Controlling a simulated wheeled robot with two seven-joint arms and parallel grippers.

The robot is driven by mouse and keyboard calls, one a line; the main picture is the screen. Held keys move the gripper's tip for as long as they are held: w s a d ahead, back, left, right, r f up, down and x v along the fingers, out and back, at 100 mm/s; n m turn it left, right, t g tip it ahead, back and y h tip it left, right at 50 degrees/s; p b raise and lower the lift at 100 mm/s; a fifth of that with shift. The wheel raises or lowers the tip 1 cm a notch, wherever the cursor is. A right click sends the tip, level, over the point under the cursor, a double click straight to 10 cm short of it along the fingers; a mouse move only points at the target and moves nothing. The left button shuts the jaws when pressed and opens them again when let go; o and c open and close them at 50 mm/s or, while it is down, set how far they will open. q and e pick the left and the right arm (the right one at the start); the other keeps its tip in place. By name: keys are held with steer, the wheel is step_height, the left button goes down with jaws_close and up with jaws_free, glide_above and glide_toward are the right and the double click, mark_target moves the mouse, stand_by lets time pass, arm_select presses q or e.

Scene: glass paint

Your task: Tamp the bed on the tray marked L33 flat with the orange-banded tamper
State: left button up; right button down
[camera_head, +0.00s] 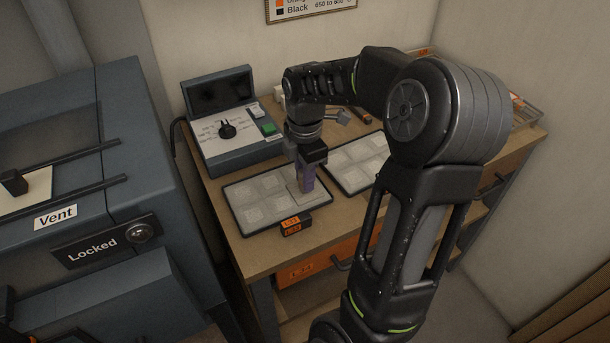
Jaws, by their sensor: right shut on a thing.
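The near tray (240,222) is dark-rimmed, with pale square beds in rows. An orange label (292,225) stands at its front edge; its small writing is hard to read. My right gripper (308,163) is over the right part of this tray, pointing down and shut on a tamper (306,181) with a purplish handle. The tamper's flat pale plate is low over a front-right bed; I cannot tell whether it touches. No orange band shows on it. My left gripper is not in view.
A second tray (346,184) lies to the right, partly behind my right arm. A control box (235,158) with a dial and green button stands behind the near tray. A grey tool (342,118) lies at the back. A blue-grey kiln marked Locked (95,247) stands left.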

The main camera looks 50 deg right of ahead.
steer(key=shift+f, duration=0.35)
stand_by(1.0)
steer(key=shift+r, duration=0.1)
steer(key=shift+r+p, duration=0.7)
steer(key=shift+r, duration=0.4)
steer(key=shift+w+a, duration=0.35)
steer(key=shift+a, duration=0.65)
steer(key=shift+w+a, duration=0.35)
steer(key=shift+a, duration=0.6)
steer(key=shift+w+a, duration=0.35)
steer(key=shift+a, duration=0.65)
steer(key=shift+f, duration=0.1)
steer(key=shift+f+b, duration=0.55)
steer(key=shift+f, duration=0.2)
